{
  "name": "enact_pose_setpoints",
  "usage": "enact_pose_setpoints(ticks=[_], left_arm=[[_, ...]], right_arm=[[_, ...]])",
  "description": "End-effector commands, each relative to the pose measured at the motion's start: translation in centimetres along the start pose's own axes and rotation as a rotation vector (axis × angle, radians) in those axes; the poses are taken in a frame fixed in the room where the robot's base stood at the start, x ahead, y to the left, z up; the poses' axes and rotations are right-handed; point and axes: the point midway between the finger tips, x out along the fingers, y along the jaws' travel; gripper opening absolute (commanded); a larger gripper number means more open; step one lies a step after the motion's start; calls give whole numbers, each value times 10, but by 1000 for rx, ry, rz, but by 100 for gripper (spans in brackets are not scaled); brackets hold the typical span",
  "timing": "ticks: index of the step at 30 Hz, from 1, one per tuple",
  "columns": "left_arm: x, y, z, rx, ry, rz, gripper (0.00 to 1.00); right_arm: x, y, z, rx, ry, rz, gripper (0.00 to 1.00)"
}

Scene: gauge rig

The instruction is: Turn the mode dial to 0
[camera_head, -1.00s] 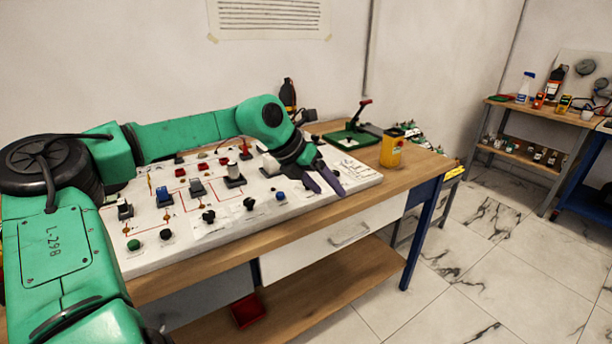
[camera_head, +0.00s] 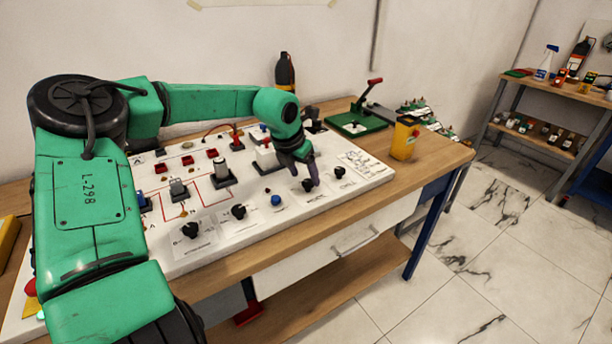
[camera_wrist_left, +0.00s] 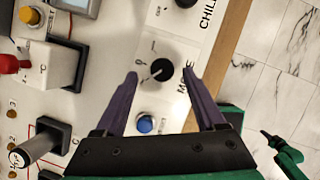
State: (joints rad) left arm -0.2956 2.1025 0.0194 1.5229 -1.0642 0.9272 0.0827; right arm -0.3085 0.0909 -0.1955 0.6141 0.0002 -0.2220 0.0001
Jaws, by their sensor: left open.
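The mode dial (camera_wrist_left: 161,70) is a round black knob with a pale pointer line, in the left wrist view. The pointer aims toward the lower left of that view. A partly covered "MO..." label lies beside it. In the head view the dial (camera_head: 308,186) sits on the white panel, right of a blue button (camera_head: 276,200). My left gripper (camera_wrist_left: 160,75) is open, its purple fingertips on either side of the dial; whether they touch it I cannot tell. In the head view the left gripper (camera_head: 311,177) points down at the dial.
Another black dial (camera_head: 340,172) is close on the right, and two more (camera_head: 239,211) are left of the blue button. A yellow container (camera_head: 404,138) stands beyond the panel's right end.

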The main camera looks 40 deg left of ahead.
Motion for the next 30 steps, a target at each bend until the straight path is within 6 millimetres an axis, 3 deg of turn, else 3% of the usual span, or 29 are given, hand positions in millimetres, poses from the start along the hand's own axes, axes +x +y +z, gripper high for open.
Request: enact_pose_setpoints(ticks=[4, 13, 18, 19, 30], left_arm=[[19, 0, 0, 0, 0, 0, 72], [24, 0, 1, 0, -3, -1, 72], [23, 0, 1, 0, -3, -1, 7], [23, 0, 1, 0, -3, -1, 0], [24, 0, 1, 37, -5, -18, 0]], right_arm=[[-1, -8, -19, 3, 31, -10, 0], [0, -13, -16, 1, 26, -17, 0], [0, -11, -12, 0, 21, -15, 0], [0, -10, -12, 0, 20, -14, 0], [4, -6, -10, -2, 17, -8, 0]])
